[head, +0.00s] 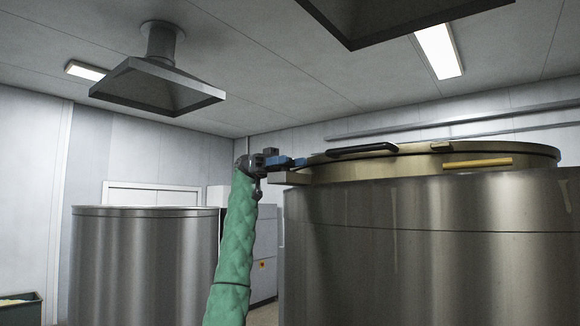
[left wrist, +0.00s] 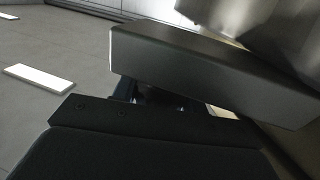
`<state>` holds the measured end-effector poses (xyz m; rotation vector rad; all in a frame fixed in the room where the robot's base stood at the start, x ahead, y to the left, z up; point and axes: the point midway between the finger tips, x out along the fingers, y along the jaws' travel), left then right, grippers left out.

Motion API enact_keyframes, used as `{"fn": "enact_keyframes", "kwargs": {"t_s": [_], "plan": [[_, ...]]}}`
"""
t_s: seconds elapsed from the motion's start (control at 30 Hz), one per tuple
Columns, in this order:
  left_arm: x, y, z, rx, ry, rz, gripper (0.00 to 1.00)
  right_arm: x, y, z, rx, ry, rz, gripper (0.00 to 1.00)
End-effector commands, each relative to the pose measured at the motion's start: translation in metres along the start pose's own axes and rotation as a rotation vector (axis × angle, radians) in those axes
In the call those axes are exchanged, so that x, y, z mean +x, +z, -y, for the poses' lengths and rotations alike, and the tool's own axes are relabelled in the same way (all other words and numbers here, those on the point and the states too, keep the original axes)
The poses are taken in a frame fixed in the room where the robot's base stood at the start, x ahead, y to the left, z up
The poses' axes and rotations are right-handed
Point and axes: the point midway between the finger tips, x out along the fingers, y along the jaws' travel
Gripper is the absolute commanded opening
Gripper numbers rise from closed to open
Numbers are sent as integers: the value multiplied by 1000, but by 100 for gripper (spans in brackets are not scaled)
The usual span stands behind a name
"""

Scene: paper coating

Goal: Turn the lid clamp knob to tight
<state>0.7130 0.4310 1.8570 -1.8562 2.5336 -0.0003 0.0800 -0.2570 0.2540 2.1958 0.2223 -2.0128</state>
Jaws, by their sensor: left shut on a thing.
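The large steel vat (head: 430,240) on the right carries a brass-toned lid (head: 540,150). A tan clamp block (head: 288,178) sticks out at the lid's left edge; in the left wrist view a big grey block (left wrist: 210,70) crosses the picture close up. My left gripper (head: 292,162), with blue fingers, is just above the tan block at the rim, shut on the lid clamp knob. The knob itself is mostly hidden by the fingers, and its turn position cannot be read. In the left wrist view the blue fingers (left wrist: 135,92) go under the grey block. My right gripper is not in view.
A black handle (head: 362,149) and a yellow bar (head: 477,162) are on the lid. A second steel vat (head: 145,260) stands at left, with a white cabinet (head: 263,250) between the vats. Grey hoods (head: 160,85) hang overhead.

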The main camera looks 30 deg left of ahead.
Motion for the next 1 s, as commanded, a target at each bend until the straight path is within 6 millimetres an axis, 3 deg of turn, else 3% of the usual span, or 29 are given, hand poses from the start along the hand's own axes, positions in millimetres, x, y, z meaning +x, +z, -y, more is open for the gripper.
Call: {"fn": "enact_keyframes", "kwargs": {"t_s": [0.27, 0.63, 1.0], "plan": [[-1, -2, -3, 0, 208, -3, 20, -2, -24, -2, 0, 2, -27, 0], [-1, -2, -6, 0, 352, -2, 20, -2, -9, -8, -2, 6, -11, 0], [-1, -1, -6, 0, 373, -2, 20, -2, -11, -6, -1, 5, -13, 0]]}}
